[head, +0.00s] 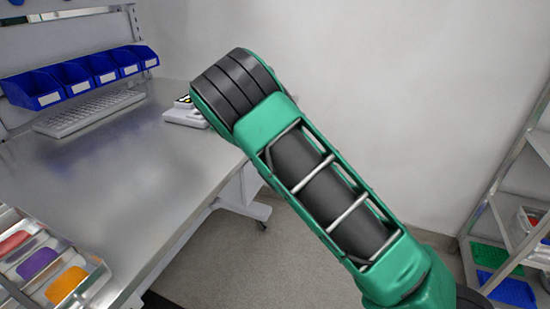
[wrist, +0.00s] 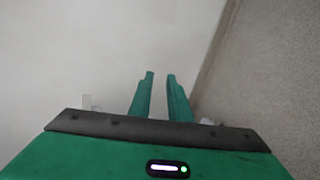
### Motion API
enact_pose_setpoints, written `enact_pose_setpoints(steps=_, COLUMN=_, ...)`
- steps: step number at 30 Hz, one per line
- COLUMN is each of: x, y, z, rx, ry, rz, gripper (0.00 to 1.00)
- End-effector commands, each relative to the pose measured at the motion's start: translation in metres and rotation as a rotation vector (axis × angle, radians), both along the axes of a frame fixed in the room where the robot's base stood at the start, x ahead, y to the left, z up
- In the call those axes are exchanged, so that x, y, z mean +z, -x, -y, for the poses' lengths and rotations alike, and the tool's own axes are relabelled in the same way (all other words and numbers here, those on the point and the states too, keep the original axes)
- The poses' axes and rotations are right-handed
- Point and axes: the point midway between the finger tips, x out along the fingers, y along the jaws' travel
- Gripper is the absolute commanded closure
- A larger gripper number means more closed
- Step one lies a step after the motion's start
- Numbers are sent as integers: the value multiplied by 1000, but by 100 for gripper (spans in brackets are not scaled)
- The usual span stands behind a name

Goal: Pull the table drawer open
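A metal table (head: 110,170) stands at the left in the head view, its grey top mostly bare. No drawer front or handle can be made out on it from here. My gripper (wrist: 160,76) shows in the wrist view as two green fingers with a gap between them and nothing in it. It points toward a bare pale wall and the grey floor, with no table in that view. In the head view my green arm reaches up across the middle, and its gripper end is hidden.
Several blue bins (head: 75,80) hang above the table's back, over a white keyboard (head: 90,113). A white device (head: 184,115) sits near the table's far right corner. A tray of coloured parts (head: 50,270) is at front left. A metal shelf (head: 510,215) stands right; floor between is clear.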

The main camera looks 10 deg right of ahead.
Motion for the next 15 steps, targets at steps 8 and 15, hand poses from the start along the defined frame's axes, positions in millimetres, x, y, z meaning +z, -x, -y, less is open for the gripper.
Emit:
enact_pose_setpoints(steps=8, x=-17, y=-58, z=-113, rx=406, ry=308, rz=31, gripper=83)
enact_pose_setpoints(steps=15, x=-24, y=-71, z=-162, rx=564, ry=423, rz=49, gripper=83)
